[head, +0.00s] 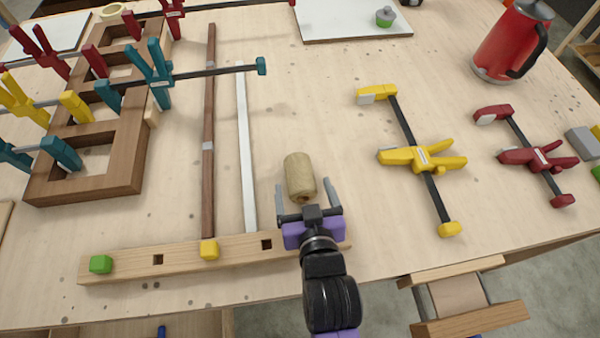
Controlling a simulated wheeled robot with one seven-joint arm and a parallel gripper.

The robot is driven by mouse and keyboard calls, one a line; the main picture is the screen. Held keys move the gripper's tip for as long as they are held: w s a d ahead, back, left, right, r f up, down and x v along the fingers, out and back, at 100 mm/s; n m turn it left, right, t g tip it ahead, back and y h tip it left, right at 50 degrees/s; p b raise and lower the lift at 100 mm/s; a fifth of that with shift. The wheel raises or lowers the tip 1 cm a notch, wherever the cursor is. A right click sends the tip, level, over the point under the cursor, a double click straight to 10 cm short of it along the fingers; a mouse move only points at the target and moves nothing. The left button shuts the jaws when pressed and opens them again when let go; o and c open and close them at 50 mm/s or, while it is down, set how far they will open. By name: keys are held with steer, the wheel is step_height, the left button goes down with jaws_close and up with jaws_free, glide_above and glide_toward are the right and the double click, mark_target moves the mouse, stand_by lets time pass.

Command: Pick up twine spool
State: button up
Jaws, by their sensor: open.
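The twine spool (299,175) is a tan cylinder lying on its side on the wooden workbench (330,120). The dark hole in its end faces my gripper. My gripper (304,188) is open, with one grey finger to the left of the spool's near end and the other to the right. The fingers appear apart from the spool. I cannot tell their exact height above the bench.
A wooden bar (180,260) with green and yellow pieces lies in front. A white strip (246,150) and a dark wooden strip (209,130) lie left. A yellow clamp (420,158), a red clamp (535,157) and a red kettle (512,40) are right. A clamped wooden frame (125,160) stands left.

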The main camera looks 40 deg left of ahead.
mark_target(301, 182)
steer(key=shift+x, duration=1.5)
steer(key=shift+r, duration=0.1)
steer(key=c, duration=1.6)
steer(key=shift+o, duration=0.2)
steer(key=shift+r, duration=0.1)
